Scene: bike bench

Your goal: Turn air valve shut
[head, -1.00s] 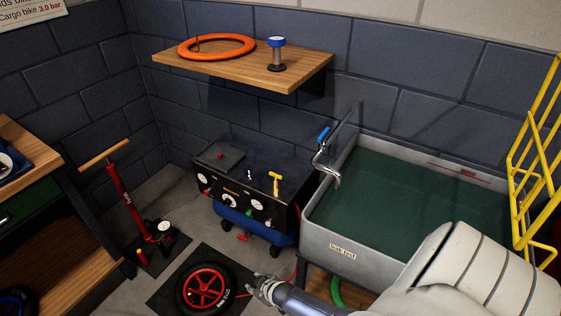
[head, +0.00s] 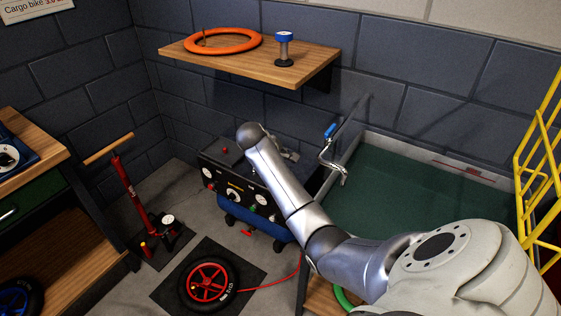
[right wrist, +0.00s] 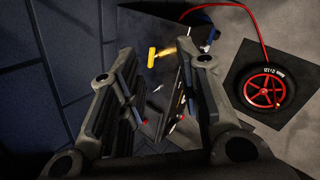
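The air compressor (head: 215,178) is a black panelled box with gauges over a blue tank, against the back wall. Its yellow T-shaped handle (right wrist: 151,56) shows in the right wrist view, beyond my fingertips. In the head view my right arm hides this handle. A small red lever (head: 247,232) sits low at the compressor's front. My right gripper (right wrist: 156,65) is open, its two fingers apart with nothing seen held, above the compressor. In the head view it is mostly hidden behind my arm. My left gripper is not in view.
A grey sink (head: 395,190) with a blue-handled tap (head: 331,132) stands right of the compressor. A wooden shelf (head: 225,70) hangs above. A red-rimmed wheel (head: 207,281) with a red hose lies on a floor mat. A red floor pump (head: 128,195) stands left.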

